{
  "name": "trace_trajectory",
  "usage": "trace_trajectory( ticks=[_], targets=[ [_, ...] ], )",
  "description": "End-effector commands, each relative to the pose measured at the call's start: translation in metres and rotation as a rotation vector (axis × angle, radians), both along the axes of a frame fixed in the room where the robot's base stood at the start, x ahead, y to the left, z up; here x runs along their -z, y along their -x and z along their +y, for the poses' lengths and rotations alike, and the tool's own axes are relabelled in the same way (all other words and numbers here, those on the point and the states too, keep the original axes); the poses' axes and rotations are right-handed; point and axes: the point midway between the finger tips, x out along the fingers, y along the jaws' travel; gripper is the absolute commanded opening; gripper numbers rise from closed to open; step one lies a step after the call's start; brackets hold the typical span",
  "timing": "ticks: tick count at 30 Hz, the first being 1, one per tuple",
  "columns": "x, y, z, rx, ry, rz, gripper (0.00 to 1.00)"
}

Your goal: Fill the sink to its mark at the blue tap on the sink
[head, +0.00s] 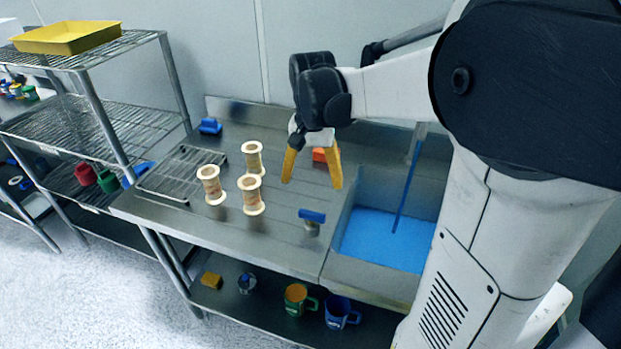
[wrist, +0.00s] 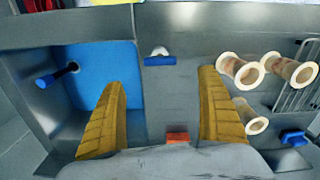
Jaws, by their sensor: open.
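The sink (head: 345,222) is at the right of the counter and holds bright blue liquid (head: 375,238); it also shows at the left of the wrist view (wrist: 135,95). A thin blue stream or rod (head: 408,185) slants from a grey spout (head: 421,132) down to the liquid. A blue bar handle (head: 312,216) on a grey base stands on the counter left of the sink, and shows in the wrist view (wrist: 160,61). I cannot make out a fill mark. My gripper (head: 312,182) is open and empty above the counter, apart from the handle.
Several cream spools (head: 252,195) and a wire rack (head: 180,172) stand left of my gripper. An orange block (head: 320,155) and another blue object (head: 210,126) are farther back. Mugs (head: 340,312) sit on the lower shelf. A wire shelving unit (head: 130,112) is at left.

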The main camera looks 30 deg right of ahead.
Motion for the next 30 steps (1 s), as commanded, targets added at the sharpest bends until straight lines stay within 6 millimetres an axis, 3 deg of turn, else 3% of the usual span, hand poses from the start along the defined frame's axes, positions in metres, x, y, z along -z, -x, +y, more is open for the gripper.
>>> trace_trajectory(
  ticks=[6,13,30],
  targets=[
    [-0.004,-0.001,-0.004,0.075,0.0,0.0,0.86],
    [0.011,0.003,-0.006,0.153,-0.001,0.001,0.86],
    [0.111,0.003,-0.006,0.155,-0.001,0.001,0.86]
  ],
)
